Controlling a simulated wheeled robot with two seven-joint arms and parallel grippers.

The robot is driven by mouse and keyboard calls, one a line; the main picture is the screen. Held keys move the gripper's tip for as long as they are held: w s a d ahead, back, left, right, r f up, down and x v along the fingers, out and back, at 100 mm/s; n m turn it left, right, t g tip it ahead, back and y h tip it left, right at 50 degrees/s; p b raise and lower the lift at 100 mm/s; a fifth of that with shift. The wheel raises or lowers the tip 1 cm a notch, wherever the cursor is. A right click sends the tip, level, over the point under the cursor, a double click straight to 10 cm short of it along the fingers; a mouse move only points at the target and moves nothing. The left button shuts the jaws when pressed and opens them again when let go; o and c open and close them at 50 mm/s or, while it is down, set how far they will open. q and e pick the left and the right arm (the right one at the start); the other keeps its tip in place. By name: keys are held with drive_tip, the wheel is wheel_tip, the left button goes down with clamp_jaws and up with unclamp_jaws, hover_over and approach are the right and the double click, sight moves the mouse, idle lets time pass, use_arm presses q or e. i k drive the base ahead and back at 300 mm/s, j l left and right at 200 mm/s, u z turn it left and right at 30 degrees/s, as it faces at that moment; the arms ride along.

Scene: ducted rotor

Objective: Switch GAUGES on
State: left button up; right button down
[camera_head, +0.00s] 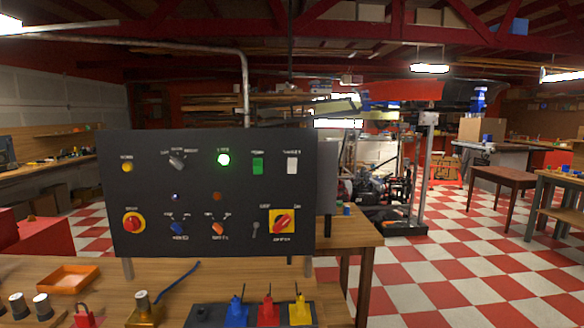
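A dark control panel (197,193) stands upright on two legs on the wooden bench. Below are a red mushroom button (133,223), a blue knob (178,228), an orange knob (218,228), a key switch (255,229) and a red rotary switch (282,223) on yellow. The labels are too small to read surely, so I cannot tell which control is GAUGES. Neither gripper is in view.
On the bench (190,272) before the panel lie an orange tray (68,279), a brass-coloured block (144,312) and a black rack (210,316) with blue, red and yellow pieces. The space directly before the panel's face looks clear. Checkered floor (430,270) is open at right.

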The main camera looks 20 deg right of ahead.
sight(292, 162)
drive_tip(key=i+j+z, duration=0.15)
drive_tip(key=z, duration=0.2)
drive_tip(key=i+j+z, duration=0.2)
drive_tip(key=z, duration=0.15)
drive_tip(key=i+j+z, duration=0.15)
drive_tip(key=z, duration=0.2)
drive_tip(key=i+j, duration=0.15)
drive_tip(key=j, duration=0.15)
drive_tip(key=i+j+z, duration=0.1)
drive_tip(key=j, duration=0.25)
drive_tip(key=i+j, duration=0.15)
drive_tip(key=j, duration=0.15)
drive_tip(key=i+j, duration=0.1)
drive_tip(key=j, duration=0.25)
drive_tip(key=z, duration=0.05)
